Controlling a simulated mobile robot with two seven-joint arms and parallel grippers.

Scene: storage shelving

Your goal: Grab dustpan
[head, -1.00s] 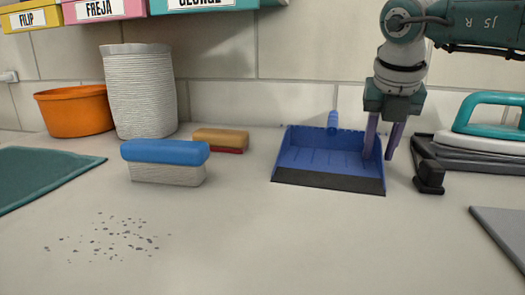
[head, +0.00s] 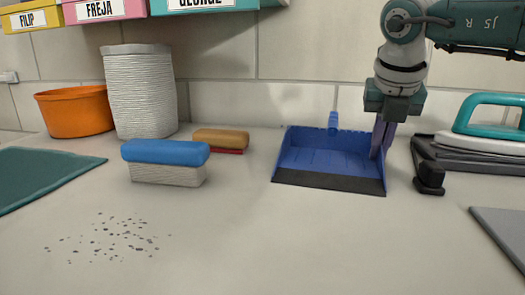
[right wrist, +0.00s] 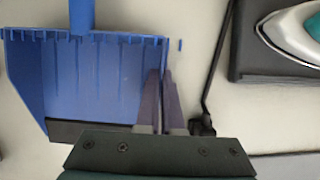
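The blue dustpan (head: 322,152) lies on the counter with its black front lip toward me and its handle toward the wall. It also shows in the right wrist view (right wrist: 85,80). My right gripper (head: 379,153) points down at the dustpan's right side wall. In the right wrist view its two fingers (right wrist: 161,78) are close together with the edge of that wall between them, so it is shut on the dustpan. My left gripper is not in view.
A blue-topped brush (head: 165,162) and an orange brush (head: 220,139) lie left of the dustpan. A dark stand with a teal-handled iron (head: 490,120) is close on the right. Dark crumbs (head: 110,238) lie front left. The counter before the dustpan is clear.

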